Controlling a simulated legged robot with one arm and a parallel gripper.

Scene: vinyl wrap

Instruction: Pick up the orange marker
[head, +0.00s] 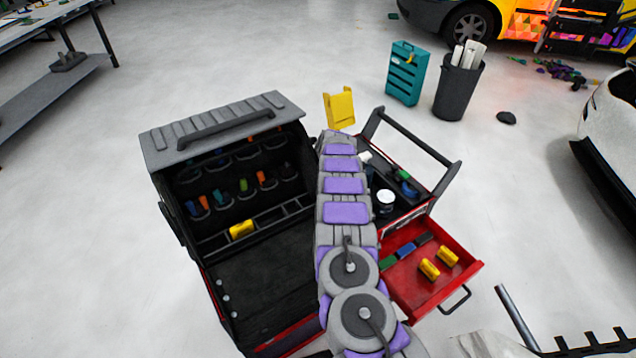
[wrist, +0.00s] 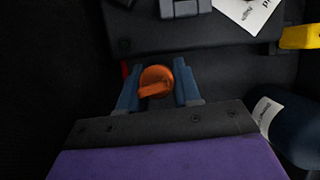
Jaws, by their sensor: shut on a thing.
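The orange marker (wrist: 155,84) shows in the wrist view as a rounded orange end between the two blue fingers of my gripper (wrist: 158,90). The fingers stand on either side of it and my gripper is shut on it. The rest of the marker's length is hidden. In the head view my arm reaches up the middle of the picture, and its far end hides the gripper and the held marker. Other orange items (head: 261,178) sit in the pockets of the open black toolbox (head: 225,130).
In the wrist view, a dark bottle (wrist: 283,130) with a white label lies close at right, and a yellow item (wrist: 300,37) is at upper right. In the head view, an open red drawer (head: 405,293) holds yellow items. A black bin (head: 458,92) stands behind.

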